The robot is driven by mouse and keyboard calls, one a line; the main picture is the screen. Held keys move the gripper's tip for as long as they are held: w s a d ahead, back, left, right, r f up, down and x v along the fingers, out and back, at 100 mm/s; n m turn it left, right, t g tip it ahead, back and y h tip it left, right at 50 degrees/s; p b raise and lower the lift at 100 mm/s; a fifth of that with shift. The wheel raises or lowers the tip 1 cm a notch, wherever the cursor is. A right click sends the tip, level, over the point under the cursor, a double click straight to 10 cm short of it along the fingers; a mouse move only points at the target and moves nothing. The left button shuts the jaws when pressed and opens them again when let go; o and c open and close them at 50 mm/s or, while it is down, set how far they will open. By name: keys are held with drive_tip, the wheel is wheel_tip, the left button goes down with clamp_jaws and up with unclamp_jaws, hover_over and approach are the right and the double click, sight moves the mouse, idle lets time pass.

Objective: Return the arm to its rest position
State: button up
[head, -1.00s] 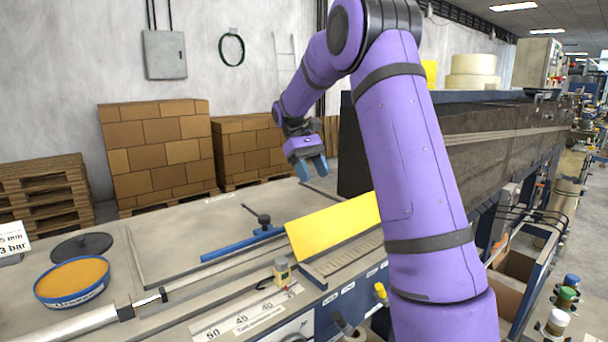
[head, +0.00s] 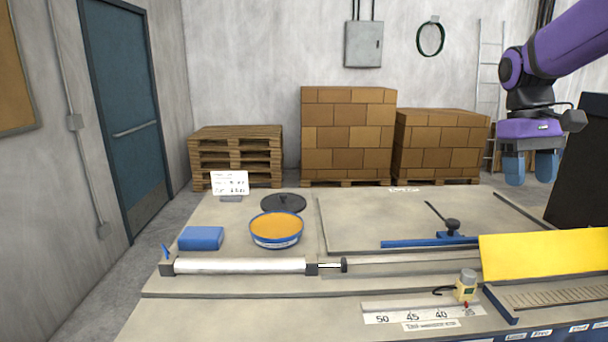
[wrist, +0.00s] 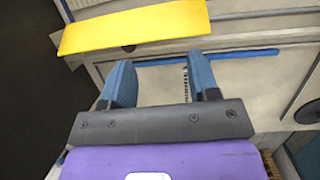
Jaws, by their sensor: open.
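My purple arm reaches in from the upper right of the head view. My gripper (head: 531,168) hangs above the right part of the table, its two blue fingers apart and nothing between them. In the wrist view my gripper (wrist: 162,85) also shows open and empty, with bare table surface beyond the fingers. The yellow plate (head: 545,257) lies tilted at the right of the table and also shows at the top of the wrist view (wrist: 135,27).
The table (head: 250,328) holds a tub of orange material (head: 276,230), a black lid (head: 283,203), a blue block (head: 201,238), a white cylinder (head: 240,265), a blue bar (head: 425,242) and a small yellow device (head: 466,287). Stacked boxes (head: 347,135) and pallets (head: 237,155) stand behind.

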drive_tip(key=s+a+f+t, duration=0.1)
drive_tip(key=s+a+t, duration=0.3)
drive_tip(key=s, duration=0.5)
drive_tip(key=s+a+f+t+y, duration=0.1)
drive_tip(key=s+a+t, duration=0.3)
drive_tip(key=s, duration=0.5)
drive_tip(key=shift+s+a, duration=0.35)
drive_tip(key=shift+a, duration=0.3)
drive_tip(key=shift+c, duration=1.2)
drive_tip(key=shift+s, duration=0.1)
